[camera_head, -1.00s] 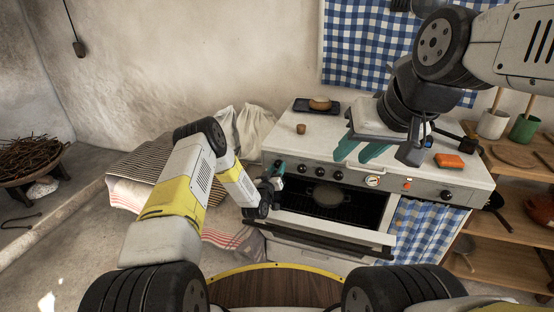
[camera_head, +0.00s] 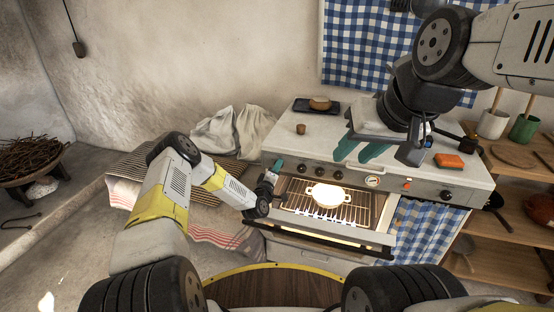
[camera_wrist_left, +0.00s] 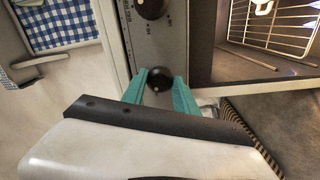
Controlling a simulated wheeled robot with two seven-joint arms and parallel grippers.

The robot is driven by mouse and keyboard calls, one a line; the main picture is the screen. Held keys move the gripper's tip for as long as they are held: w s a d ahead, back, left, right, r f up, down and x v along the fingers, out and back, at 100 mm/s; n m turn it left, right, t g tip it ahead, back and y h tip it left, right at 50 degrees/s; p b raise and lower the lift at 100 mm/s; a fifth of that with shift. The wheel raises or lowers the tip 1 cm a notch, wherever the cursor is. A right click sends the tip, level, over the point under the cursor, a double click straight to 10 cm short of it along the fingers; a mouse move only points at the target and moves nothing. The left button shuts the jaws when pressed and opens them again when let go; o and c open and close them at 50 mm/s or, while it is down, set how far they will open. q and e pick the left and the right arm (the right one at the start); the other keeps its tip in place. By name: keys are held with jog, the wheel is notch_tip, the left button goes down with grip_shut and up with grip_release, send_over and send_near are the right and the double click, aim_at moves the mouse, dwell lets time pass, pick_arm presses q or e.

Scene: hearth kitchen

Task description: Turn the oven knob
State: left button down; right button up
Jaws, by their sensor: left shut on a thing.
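The oven (camera_head: 390,172) has a front panel with a row of black knobs. My left gripper (camera_head: 276,167) is at the left end of that panel. In the left wrist view its teal fingers (camera_wrist_left: 160,88) are shut on a black oven knob (camera_wrist_left: 158,78), one on each side. Another black knob (camera_wrist_left: 151,8) shows farther along the panel. The oven door hangs open, and the inside is lit, with a pale pot (camera_head: 328,195) on the wire rack (camera_head: 348,212). My right gripper (camera_head: 364,152) is open and empty over the right part of the stove top.
A dark tray with a loaf (camera_head: 320,103), a small brown cup (camera_head: 301,129) and an orange block (camera_head: 448,160) are on the stove top. The open door (camera_head: 325,236) juts out below my left gripper. Shelves (camera_head: 480,232) stand to the right.

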pick_arm(q)
jog(key=shift+n, duration=1.2)
jog(key=shift+f, duration=0.1)
jog(key=c, duration=0.9)
grip_release()
jog(key=shift+c, duration=0.2)
jog(key=v, duration=0.8)
